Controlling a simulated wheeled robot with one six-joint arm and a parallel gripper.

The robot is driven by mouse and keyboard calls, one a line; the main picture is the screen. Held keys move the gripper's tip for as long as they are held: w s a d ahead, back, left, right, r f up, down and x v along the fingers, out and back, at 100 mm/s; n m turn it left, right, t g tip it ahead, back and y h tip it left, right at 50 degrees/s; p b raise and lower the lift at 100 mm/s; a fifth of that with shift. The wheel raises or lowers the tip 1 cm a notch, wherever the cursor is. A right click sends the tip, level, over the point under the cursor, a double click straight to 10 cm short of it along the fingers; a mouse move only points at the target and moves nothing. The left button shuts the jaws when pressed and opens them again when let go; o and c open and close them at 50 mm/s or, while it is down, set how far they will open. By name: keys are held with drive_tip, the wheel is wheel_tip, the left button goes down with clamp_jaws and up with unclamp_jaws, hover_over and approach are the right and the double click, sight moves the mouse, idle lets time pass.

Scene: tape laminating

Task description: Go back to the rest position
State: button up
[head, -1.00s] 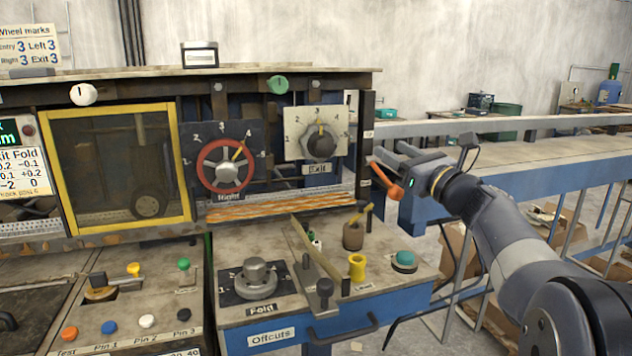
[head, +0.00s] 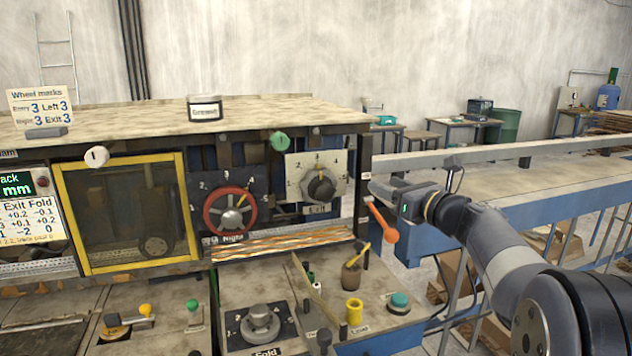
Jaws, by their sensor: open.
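My gripper (head: 372,190) is at the right end of the machine, beside the Exit dial (head: 320,187), at the end of my arm reaching in from the lower right. It is open and I see nothing held between its fingers. An orange-handled lever (head: 387,228) hangs just below it; I cannot tell whether they touch. The red Right wheel (head: 230,211) is left of the Exit dial.
A yellow-framed window (head: 127,213) is at the left. A blue-sided bench (head: 480,219) runs off right. A Grease tin (head: 203,108) stands on top.

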drive_tip(key=shift+r+p, duration=0.3)
drive_tip(key=shift+s+d+f+b, duration=0.25)
drive_tip(key=shift+s+d+b, duration=0.35)
drive_tip(key=shift+s, duration=0.15)
drive_tip(key=shift+s+d, duration=0.15)
drive_tip(key=shift+s, duration=0.2)
